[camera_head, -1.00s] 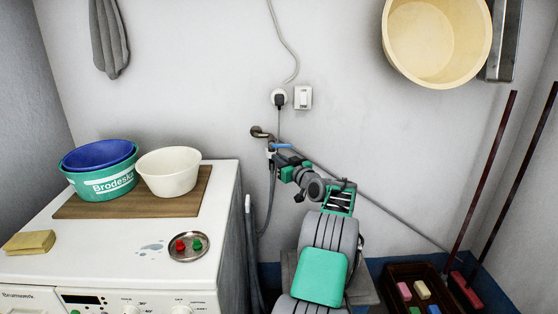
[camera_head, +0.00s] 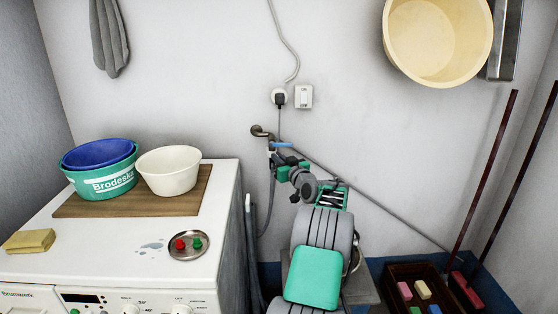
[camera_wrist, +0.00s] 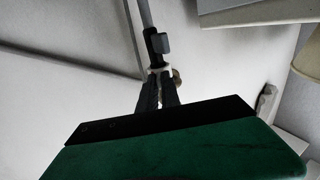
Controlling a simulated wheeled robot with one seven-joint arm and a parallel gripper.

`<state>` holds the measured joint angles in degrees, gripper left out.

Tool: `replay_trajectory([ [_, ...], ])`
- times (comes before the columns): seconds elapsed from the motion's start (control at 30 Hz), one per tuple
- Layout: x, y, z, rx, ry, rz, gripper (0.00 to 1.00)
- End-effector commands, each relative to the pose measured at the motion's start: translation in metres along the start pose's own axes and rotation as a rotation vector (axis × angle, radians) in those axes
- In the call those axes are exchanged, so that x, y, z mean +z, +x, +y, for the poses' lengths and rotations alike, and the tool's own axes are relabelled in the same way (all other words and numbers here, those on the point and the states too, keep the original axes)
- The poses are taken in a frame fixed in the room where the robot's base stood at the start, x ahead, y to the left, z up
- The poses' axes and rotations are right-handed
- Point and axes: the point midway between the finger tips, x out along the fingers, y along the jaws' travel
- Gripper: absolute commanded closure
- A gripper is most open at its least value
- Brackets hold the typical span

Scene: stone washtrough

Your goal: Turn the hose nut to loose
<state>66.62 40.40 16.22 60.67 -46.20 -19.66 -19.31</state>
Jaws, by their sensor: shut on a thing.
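The brass wall tap (camera_head: 262,132) with a blue lever (camera_head: 282,145) sticks out of the wall right of the washing machine. A grey hose (camera_head: 270,195) hangs below it. My gripper (camera_head: 272,156) reaches up to the tap's outlet from the right and hides most of the hose nut. In the wrist view, the two dark fingers of my gripper (camera_wrist: 158,86) are closed around the nut, of which a pale part (camera_wrist: 158,70) shows between the tips. A bit of brass shows beside them. The nut's turn angle cannot be read.
The white washing machine (camera_head: 225,190) stands close on the left, with basins (camera_head: 110,185) and a small dish (camera_head: 189,255) on top. A crate (camera_head: 390,275) of coloured blocks and leaning poles (camera_head: 484,185) stand at right. A socket and a switch (camera_head: 303,97) are above the tap.

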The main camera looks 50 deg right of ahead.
Motion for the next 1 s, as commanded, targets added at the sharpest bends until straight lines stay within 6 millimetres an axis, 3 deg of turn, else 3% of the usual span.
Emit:
replay_trajectory([
  [1.0, 0.002, 0.008, -0.028, 0.493, -0.001, 0.001, 1.00],
])
